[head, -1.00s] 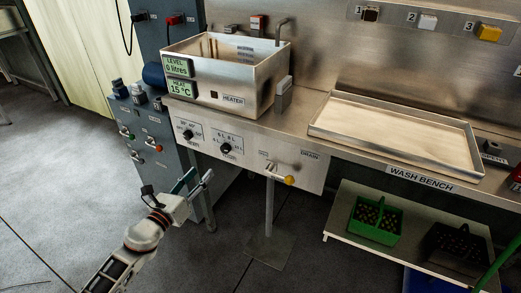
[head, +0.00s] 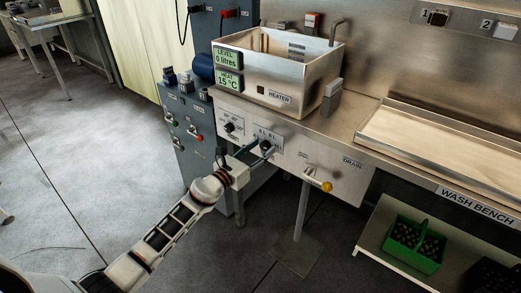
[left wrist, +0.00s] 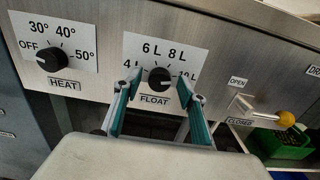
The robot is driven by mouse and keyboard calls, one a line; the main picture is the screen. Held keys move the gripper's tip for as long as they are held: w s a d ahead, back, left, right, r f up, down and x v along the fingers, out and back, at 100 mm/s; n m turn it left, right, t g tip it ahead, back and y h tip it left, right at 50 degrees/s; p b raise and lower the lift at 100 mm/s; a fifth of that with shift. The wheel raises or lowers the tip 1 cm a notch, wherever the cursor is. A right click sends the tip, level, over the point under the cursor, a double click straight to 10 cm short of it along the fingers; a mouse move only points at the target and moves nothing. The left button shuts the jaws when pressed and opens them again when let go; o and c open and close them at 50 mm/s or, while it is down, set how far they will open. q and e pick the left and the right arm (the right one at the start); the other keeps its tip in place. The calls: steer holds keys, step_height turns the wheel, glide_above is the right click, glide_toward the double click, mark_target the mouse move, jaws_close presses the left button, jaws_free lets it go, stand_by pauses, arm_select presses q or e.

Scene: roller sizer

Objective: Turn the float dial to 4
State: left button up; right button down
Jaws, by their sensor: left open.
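The float dial (left wrist: 159,77) is a black round knob on a white plate marked 4 L, 6 L, 8 L and 10 L in the left wrist view. The dial also shows on the bench's front panel in the head view (head: 266,147). I cannot tell which mark its pointer faces. My left gripper (left wrist: 158,86) is open, with its teal fingers on either side of the dial; I cannot tell whether they touch it. The gripper also shows at the panel in the head view (head: 249,156). My right gripper is not in view.
The heat dial (left wrist: 50,58) sits left of the float dial, its pointer toward OFF. A yellow-knobbed drain lever (left wrist: 286,118) is to the right, near CLOSED. The tank (head: 310,75) above reads 0 litres and 15 °C. A green crate (head: 415,240) sits on the lower shelf.

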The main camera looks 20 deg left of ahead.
arm_select(q)
steer(key=c, duration=1.1)
